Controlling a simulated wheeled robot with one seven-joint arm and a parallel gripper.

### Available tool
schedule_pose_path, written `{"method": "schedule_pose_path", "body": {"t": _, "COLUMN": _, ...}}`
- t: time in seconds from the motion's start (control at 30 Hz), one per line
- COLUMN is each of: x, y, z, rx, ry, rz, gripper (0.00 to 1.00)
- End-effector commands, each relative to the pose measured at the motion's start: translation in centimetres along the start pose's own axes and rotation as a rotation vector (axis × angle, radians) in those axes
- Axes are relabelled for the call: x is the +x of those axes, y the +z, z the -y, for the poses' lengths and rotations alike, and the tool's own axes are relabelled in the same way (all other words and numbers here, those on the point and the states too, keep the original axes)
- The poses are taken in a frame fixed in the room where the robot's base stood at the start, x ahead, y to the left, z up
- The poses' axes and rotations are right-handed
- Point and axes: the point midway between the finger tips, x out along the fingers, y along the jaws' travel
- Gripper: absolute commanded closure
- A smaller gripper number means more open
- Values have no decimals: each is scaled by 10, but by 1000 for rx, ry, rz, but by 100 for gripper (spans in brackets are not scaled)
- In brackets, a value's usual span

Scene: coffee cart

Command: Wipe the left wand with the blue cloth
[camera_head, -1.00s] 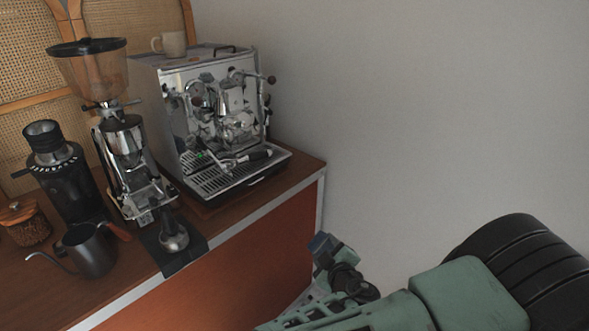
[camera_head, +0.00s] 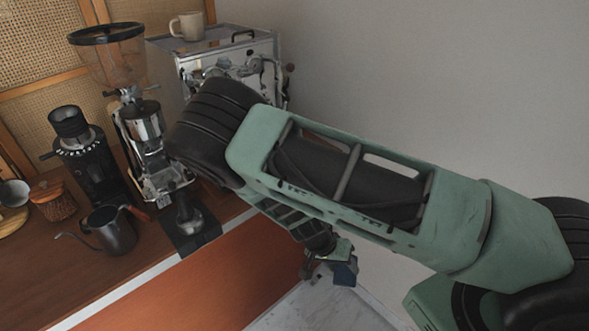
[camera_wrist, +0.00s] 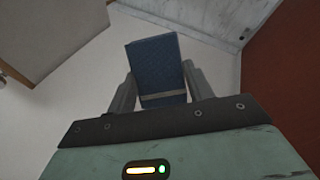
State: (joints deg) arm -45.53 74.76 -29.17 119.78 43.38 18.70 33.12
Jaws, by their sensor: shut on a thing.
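My gripper (camera_wrist: 160,90) is shut on the blue cloth (camera_wrist: 155,62), a folded dark blue block with a pale band, held between its two fingers in the wrist view. In the head view the blue cloth (camera_head: 344,271) hangs at the end of my arm, low over the floor, in front of and to the right of the counter. The espresso machine (camera_head: 230,50) stands at the back of the counter. My arm covers most of its front, so I cannot make out the left wand.
A tamper sits on a dark mat (camera_head: 197,238) near the front edge. A cup (camera_head: 187,26) is on the machine. Open floor lies right of the counter.

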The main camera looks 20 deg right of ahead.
Motion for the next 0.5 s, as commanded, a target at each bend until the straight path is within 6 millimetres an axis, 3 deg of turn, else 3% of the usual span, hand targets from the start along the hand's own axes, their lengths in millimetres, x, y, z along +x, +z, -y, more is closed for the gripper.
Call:
{"method": "schedule_pose_path", "body": {"t": 0.27, "x": -92, "y": 8, "z": 19, "rx": 221, "ry": -196, "rz": 349, "gripper": 92}}
{"method": "schedule_pose_path", "body": {"t": 0.5, "x": -214, "y": -14, "z": 15, "rx": 335, "ry": -402, "rz": 555, "gripper": 92}}
